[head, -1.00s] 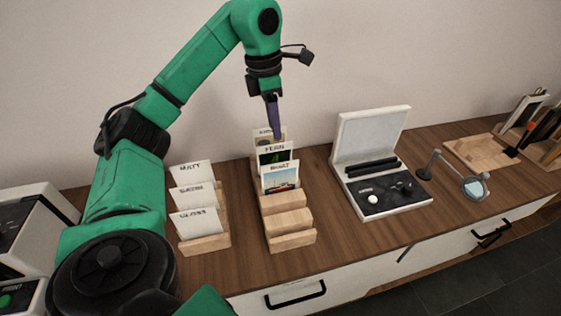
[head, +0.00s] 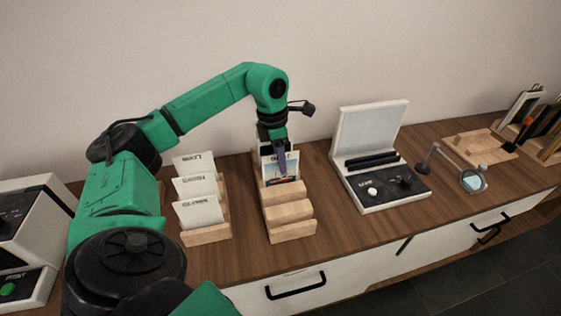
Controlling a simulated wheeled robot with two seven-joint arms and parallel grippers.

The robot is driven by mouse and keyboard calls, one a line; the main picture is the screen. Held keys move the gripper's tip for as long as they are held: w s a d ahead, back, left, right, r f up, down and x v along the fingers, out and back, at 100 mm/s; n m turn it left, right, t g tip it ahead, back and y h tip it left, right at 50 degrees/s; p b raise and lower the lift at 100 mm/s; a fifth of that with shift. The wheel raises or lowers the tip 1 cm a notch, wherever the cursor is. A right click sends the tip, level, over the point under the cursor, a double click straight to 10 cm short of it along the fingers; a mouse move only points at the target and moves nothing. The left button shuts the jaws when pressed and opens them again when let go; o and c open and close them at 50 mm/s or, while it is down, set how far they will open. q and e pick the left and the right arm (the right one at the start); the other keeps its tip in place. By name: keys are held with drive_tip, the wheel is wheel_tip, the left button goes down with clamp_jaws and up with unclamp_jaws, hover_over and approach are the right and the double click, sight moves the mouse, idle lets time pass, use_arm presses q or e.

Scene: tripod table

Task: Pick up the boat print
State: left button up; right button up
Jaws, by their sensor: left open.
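The boat print (head: 293,172) is a white-bordered card with a small boat picture. It stands in a slot of the stepped wooden rack (head: 290,214), in front of other prints. My left gripper (head: 283,174) is open and points down at the boat print, covering its middle and most of its label. Whether the fingers touch the card or straddle it cannot be told. The prints behind it are mostly hidden by the gripper. My right gripper is not in view.
A second wooden rack (head: 207,235) with several white cards stands to the left. An open white case (head: 378,203) and a magnifier (head: 473,181) stand to the right. A wooden board (head: 480,147) lies farther right. Bare tabletop (head: 330,237) shows in front of the case.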

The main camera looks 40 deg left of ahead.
use_arm(q)
drive_tip(key=shift+f, duration=0.25)
idle(0.3)
clamp_jaws()
idle(1.3)
